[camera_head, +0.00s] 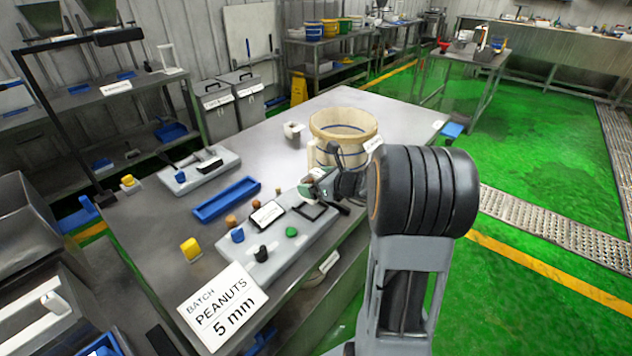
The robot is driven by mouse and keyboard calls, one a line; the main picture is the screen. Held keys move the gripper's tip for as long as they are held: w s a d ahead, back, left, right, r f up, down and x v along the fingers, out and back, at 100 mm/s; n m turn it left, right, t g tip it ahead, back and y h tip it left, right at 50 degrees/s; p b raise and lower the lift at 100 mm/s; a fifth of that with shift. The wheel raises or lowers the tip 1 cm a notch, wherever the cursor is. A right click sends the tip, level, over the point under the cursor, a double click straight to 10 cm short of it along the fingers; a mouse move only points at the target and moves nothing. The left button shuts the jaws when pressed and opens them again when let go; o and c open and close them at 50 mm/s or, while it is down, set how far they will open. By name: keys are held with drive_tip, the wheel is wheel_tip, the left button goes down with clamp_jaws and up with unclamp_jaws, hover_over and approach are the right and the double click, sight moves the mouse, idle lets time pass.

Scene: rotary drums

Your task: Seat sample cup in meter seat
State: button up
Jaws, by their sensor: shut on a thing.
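My gripper (322,184) is above the right part of a grey meter panel on the metal table. It is shut on a small pale thing, taken as the sample cup, at its tip; the fingers and wrist hide most of it. The meter (266,213) has a pale display with a dark frame. A dark square outline (313,209), which looks like the meter seat, lies to its right, just below my gripper in the picture. I cannot tell whether the held thing touches the panel.
A large tan tub (343,124) stands just behind my gripper. A small pale holder (293,131) is left of it. A blue tray (227,199) lies left of the panel. Several knobs and a green button (291,231) stick up in front. A batch sign (222,305) stands at the near edge.

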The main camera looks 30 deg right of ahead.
drive_tip(key=shift+f+b, duration=2.3)
drive_tip(key=shift+f, duration=0.4)
drive_tip(key=shift+f, duration=0.2)
drive_tip(key=o, duration=0.7)
drive_tip(key=shift+c, duration=0.2)
drive_tip(key=v, duration=1.4)
drive_tip(key=s+a+f+n+g, duration=0.2)
drive_tip(key=s+f+n+g, duration=0.15)
drive_tip(key=n, duration=0.35)
drive_tip(key=s+a+r+n+g+h+p, duration=0.2)
drive_tip(key=a+n, duration=0.6)
drive_tip(key=n, duration=0.4)
drive_tip(key=s+a+r+n+g+h+p, duration=0.3)
drive_tip(key=a+n, duration=0.4)
drive_tip(key=n, duration=0.5)
drive_tip(key=shift+s+a+r+h, duration=0.3)
drive_tip(key=shift+s+a+r, duration=0.15)
drive_tip(key=shift+s, duration=0.65)
